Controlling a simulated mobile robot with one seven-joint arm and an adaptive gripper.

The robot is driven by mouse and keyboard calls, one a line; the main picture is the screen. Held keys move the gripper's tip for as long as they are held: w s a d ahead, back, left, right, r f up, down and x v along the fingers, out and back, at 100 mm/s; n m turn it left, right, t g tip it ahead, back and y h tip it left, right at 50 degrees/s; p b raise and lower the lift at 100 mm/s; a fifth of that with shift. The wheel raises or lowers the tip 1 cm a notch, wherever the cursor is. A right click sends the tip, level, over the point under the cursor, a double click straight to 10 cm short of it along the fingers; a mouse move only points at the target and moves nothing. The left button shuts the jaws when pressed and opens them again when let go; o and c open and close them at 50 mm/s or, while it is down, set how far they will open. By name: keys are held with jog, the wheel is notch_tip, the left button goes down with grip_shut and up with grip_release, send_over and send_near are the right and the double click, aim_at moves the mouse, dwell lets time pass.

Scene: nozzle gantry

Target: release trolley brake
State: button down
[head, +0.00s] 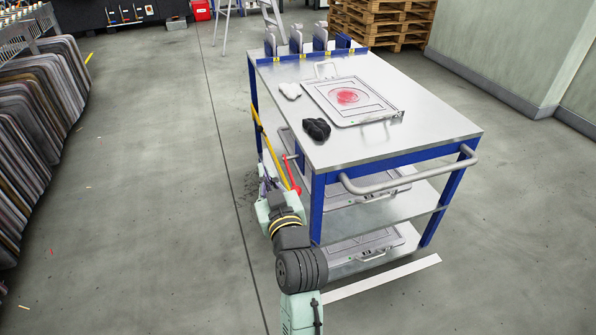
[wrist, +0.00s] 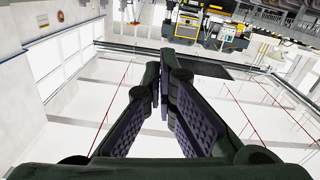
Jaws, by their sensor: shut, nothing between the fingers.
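The trolley has a blue frame and a grey metal top (head: 440,125), with lower shelves. At its near left corner post is a red lever-like part (head: 291,178), and a yellow bar (head: 258,122) slants down beside it. I cannot tell for sure which part is the brake. My arm reaches up to the trolley's left side. My gripper shows large in the wrist view (wrist: 160,78), its dark fingers closed together with nothing between them. In the head view it is small and partly hidden, left of the red part; contact cannot be told. The wrist view does not show the trolley.
On the top lie a framed tray with a red patch (head: 348,97), a black glove-like item (head: 317,129) and a white item (head: 290,90). A grey push handle (head: 410,178) sticks out at the near end. Racked panels (head: 35,120) stand at left; the floor between is clear.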

jog(key=s+d+f+m+g+h+p, duration=0.1)
jog(key=s+d+f+g+h, duration=0.1)
jog(key=d+f, duration=0.5)
jog(key=shift+s+d+h, duration=0.2)
jog(key=shift+d+h, duration=0.1)
jog(key=shift+d, duration=0.35)
jog(key=b, duration=0.7)
send_near(298, 189)
jog(key=w+a+r, duration=0.2)
jog(key=w+r, duration=0.2)
jog(key=r, duration=0.1)
jog(key=w+f, duration=0.2)
jog(key=f, duration=0.1)
jog(key=shift+w+d+f, duration=0.1)
jog(key=shift+d+f, duration=0.05)
jog(key=shift+f, duration=0.05)
jog(key=shift+w+f, duration=0.3)
jog(key=shift+f, duration=0.15)
